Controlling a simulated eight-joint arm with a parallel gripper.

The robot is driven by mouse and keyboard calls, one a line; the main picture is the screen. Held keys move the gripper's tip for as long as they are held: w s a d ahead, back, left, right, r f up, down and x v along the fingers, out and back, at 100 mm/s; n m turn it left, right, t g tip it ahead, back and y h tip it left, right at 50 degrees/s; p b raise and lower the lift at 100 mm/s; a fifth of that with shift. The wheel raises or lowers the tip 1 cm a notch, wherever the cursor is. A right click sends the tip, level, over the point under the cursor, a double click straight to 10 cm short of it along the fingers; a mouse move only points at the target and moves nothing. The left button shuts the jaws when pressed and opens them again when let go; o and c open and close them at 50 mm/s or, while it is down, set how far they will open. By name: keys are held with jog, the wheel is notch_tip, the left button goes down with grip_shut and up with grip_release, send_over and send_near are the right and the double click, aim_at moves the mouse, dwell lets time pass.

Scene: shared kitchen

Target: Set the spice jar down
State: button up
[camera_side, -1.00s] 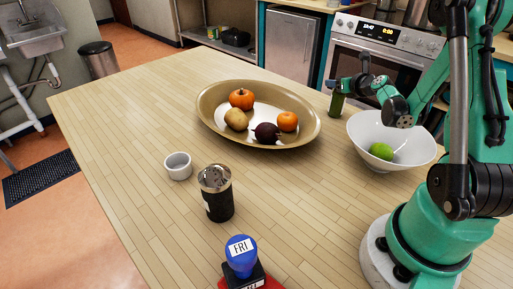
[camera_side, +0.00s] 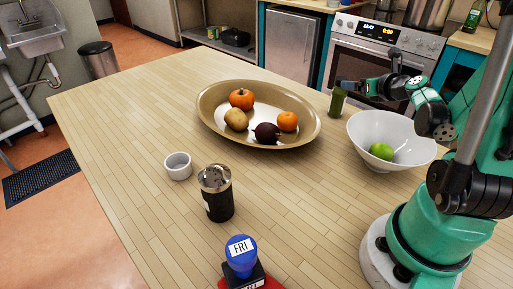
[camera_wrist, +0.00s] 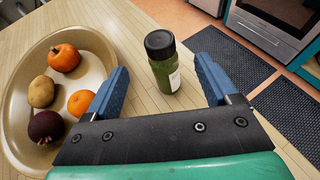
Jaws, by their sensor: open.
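The spice jar (camera_side: 337,102) is a small green jar standing upright on the wooden table, right of the large oval dish. In the wrist view the jar (camera_wrist: 163,66) shows its black lid and a pale label, and stands beyond and between the two blue fingers. My gripper (camera_wrist: 160,82) is open, with a visible gap between each finger and the jar. In the side view my gripper (camera_side: 358,86) is just right of the jar, near its top.
The oval dish (camera_side: 210,117) holds a pumpkin, a potato, an orange and a dark beet-like vegetable. A white bowl (camera_side: 362,126) with a lime stands close in front of the jar. A white ramekin (camera_side: 178,168), a black shaker (camera_side: 219,196) and a blue-topped stamp (camera_side: 241,254) stand nearer the front.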

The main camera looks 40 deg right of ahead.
jog(key=a+r+m+g+y, duration=0.2)
jog(key=a+m+g+y, duration=0.2)
jog(key=a+m, duration=2.2)
jog(key=shift+w+a+r+m+g+y, duration=0.35)
jog(key=shift+m+y, duration=0.95)
jog(key=shift+m, duration=0.8)
jog(key=shift+s, duration=0.1)
